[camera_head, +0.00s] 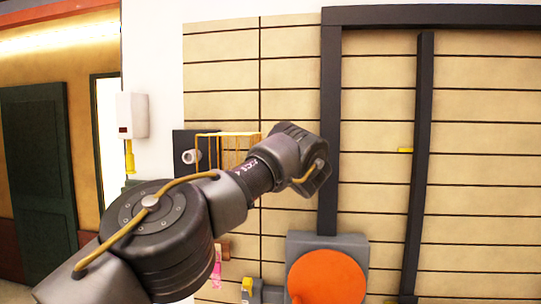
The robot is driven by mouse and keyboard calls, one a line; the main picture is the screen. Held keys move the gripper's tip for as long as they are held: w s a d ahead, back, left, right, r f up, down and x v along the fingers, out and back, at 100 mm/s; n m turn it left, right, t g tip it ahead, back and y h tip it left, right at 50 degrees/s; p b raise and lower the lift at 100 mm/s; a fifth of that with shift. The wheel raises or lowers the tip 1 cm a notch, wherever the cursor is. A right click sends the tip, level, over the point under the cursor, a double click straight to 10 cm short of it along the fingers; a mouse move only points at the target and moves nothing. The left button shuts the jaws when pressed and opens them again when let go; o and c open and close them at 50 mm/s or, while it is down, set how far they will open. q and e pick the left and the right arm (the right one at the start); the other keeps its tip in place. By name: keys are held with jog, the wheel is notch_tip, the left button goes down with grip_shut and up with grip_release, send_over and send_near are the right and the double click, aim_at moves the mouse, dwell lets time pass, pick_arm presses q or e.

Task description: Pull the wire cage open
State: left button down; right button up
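The wire cage (228,135) is a thin yellow wire frame in front of a dark panel (184,140) on the wall, near the centre of the head view. Its lower right part is hidden behind my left arm. I cannot tell whether it is open or closed. A white round fitting (190,157) shows at its left side. My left arm comes in from the lower left and crosses in front of the cage, and its wrist is to the right of it. The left gripper's fingers are not visible. My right gripper is not in the view.
An orange disc (327,279) on a grey box stands below right of the cage. A white dispenser (132,115) hangs on the wall at left. Dark upright beams (419,150) stand at right. A dark green door (38,170) is at far left.

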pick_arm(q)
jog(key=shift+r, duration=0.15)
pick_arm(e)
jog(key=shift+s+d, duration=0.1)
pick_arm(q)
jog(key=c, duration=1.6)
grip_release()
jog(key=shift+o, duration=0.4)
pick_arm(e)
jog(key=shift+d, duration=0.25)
